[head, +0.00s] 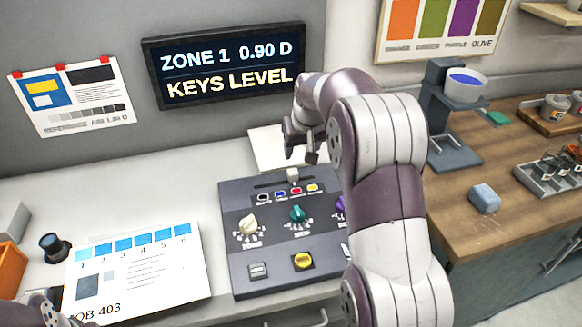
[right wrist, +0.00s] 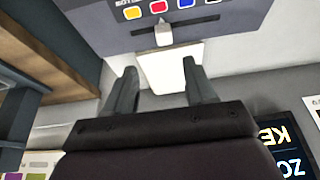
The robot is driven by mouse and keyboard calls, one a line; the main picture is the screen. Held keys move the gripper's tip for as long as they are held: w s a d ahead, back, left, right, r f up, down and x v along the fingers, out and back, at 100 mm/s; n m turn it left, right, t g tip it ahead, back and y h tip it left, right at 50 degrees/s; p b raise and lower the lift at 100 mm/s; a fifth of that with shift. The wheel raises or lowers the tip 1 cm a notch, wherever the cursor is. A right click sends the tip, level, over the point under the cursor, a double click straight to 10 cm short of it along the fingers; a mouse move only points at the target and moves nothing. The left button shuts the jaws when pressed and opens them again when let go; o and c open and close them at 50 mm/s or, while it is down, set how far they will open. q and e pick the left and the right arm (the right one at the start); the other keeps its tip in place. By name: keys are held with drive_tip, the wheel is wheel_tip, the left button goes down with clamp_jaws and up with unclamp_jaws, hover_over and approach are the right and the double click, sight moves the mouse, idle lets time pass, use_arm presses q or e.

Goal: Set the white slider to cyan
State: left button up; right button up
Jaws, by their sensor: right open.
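The white slider (head: 292,175) is a small pale knob in a dark slot at the top of the grey control panel (head: 236,215). It also shows in the right wrist view (right wrist: 164,33), roughly in line with the red mark (right wrist: 158,6). The blue mark (head: 280,194), the only bluish one I see, lies left of red in the head view. My right gripper (head: 303,155) is open and empty, just behind the slider. In the wrist view its fingers (right wrist: 157,88) are spread, apart from the knob. My left gripper cannot be made out.
The panel has a cream knob (head: 249,225), a teal knob (head: 297,215), a purple knob partly behind my right arm, and a yellow button (head: 303,261). A wall display (head: 230,65) reads "ZONE 1 0.90 D, KEYS LEVEL". A printed sheet (head: 140,270) lies left of the panel.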

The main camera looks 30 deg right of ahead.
sight(293, 172)
drive_tip(key=x, duration=0.5)
drive_tip(key=p+x, duration=0.1)
drive_tip(key=x, duration=0.5)
drive_tip(key=shift+a, duration=0.2)
drive_tip(key=shift+w+a+f, duration=0.25)
drive_tip(key=shift+f, duration=0.1)
drive_tip(key=shift+d+f, duration=0.1)
